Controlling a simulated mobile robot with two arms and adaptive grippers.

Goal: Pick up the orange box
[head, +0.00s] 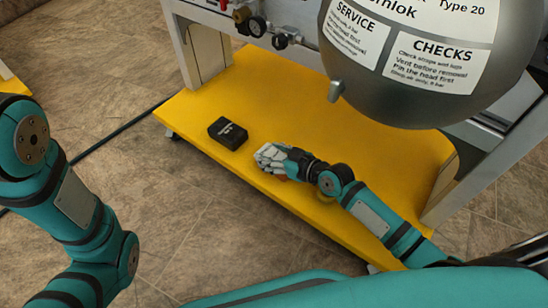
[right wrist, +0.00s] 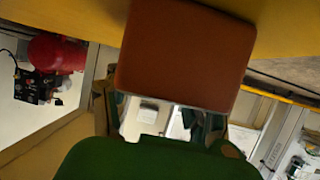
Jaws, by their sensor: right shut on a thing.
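The orange box (right wrist: 185,55) fills the upper middle of the right wrist view, its broad face brownish orange in shade. My right gripper (head: 264,159) is shut on it, low over the yellow platform (head: 310,100) in the head view. There the gripper hides nearly all of the box, with only a little orange showing below the fingers. The fingers also show beneath the box in the right wrist view (right wrist: 172,112). I cannot tell whether the box touches the platform. My left arm shows at the left of the head view, but its gripper is out of view.
A black box (head: 228,133) lies on the platform just left of my right gripper. A large grey tank (head: 395,105) with labels hangs over the platform at upper right. Valves and a gauge (head: 257,26) sit at the top. A dark cable (head: 120,130) crosses the tiled floor.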

